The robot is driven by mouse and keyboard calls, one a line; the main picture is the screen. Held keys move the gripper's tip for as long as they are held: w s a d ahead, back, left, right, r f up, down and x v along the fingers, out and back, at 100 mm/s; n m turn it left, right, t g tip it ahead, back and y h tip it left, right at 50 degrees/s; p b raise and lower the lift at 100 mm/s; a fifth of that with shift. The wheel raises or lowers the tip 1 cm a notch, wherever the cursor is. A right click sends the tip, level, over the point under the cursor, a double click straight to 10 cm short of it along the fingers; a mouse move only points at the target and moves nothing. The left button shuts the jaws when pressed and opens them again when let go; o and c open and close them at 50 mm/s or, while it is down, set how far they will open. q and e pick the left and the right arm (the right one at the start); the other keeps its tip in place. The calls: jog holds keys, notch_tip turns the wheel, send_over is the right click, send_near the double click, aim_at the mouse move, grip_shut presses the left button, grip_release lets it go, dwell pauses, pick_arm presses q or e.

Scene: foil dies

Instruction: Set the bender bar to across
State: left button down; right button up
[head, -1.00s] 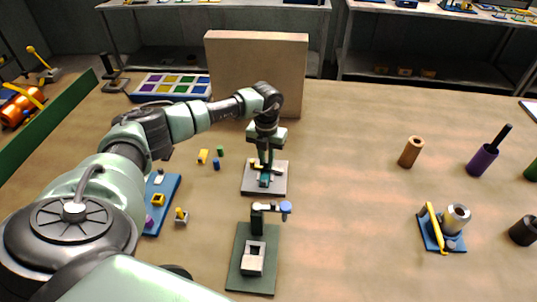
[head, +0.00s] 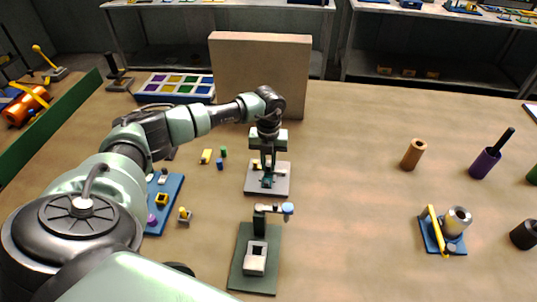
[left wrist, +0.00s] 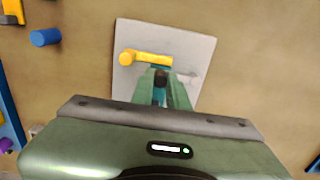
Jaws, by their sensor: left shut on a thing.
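The bender stands on a light grey square plate (head: 281,188) in the middle of the table. It also fills the upper middle of the left wrist view (left wrist: 205,50). A yellow bar (left wrist: 147,57) with a round knob at its left end lies roughly sideways over the plate. A small teal part shows at the fingertips. My left gripper (head: 267,176) points down over the plate. Its fingers (left wrist: 164,85) are shut on the bender bar, and they partly hide where they grip. A faint pale piece lies on the plate right of the fingers. My right gripper is not in view.
A dark green base (head: 240,272) with a post and pale block stands in front of the bender. Small yellow, green and blue pieces lie left of it. A tan board (head: 260,70) stands behind.

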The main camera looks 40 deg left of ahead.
aim_at(268, 165)
pick_arm(q)
jog(key=c, duration=1.4)
grip_release()
jog(key=shift+r, duration=0.1)
notch_tip(268, 165, up, 7)
jog(key=shift+f+b, duration=0.15)
jog(key=shift+b, duration=0.9)
jog(key=shift+r, duration=0.5)
